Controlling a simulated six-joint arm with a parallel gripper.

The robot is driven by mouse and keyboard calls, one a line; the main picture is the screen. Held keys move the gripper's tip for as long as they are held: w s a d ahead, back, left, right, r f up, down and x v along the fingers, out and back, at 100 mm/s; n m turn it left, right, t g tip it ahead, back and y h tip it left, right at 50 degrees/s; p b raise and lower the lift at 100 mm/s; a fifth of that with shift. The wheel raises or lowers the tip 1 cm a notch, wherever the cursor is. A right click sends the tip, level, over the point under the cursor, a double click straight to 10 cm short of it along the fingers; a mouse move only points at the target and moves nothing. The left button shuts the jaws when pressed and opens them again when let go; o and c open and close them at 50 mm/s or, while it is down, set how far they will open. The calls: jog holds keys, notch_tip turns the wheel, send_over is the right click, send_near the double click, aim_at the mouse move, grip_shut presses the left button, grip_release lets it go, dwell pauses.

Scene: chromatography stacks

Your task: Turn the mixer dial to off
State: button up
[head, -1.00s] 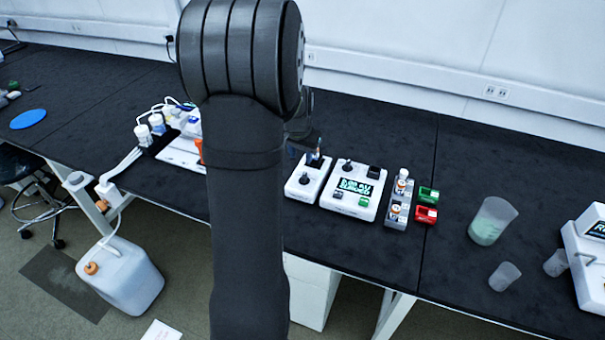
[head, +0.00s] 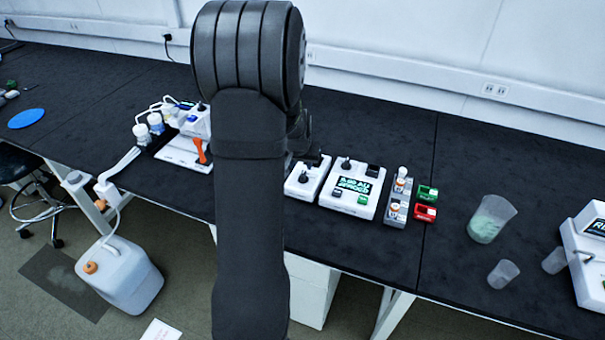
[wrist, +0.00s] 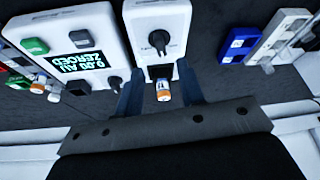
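A small white unit with a black dial, which looks like the mixer (head: 296,193), stands just right of my arm. It also shows in the wrist view (wrist: 146,20). Its black dial (wrist: 160,42) shows in the wrist view; its marks are too small to read. A vial with an orange band (wrist: 163,90) stands at the unit's black pad end. My gripper (wrist: 157,78) is open, with one dark finger on each side of the vial and gaps between. The dial lies beyond the fingertips, not touched. In the head view my arm and wrist hide most of the gripper.
A larger white unit with a display reading zeroed (head: 353,205) stands close beside the mixer. Beyond are a grey vial rack (head: 398,212), green and red blocks and beakers (head: 491,219). A white device with an orange lever (head: 201,150) is to the left.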

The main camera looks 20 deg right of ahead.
aim_at(303, 175)
jog(key=x, duration=0.7)
jog(key=shift+w+d+f, duration=0.15)
jog(key=shift+w+f, duration=0.05)
jog(key=shift+f, duration=0.15)
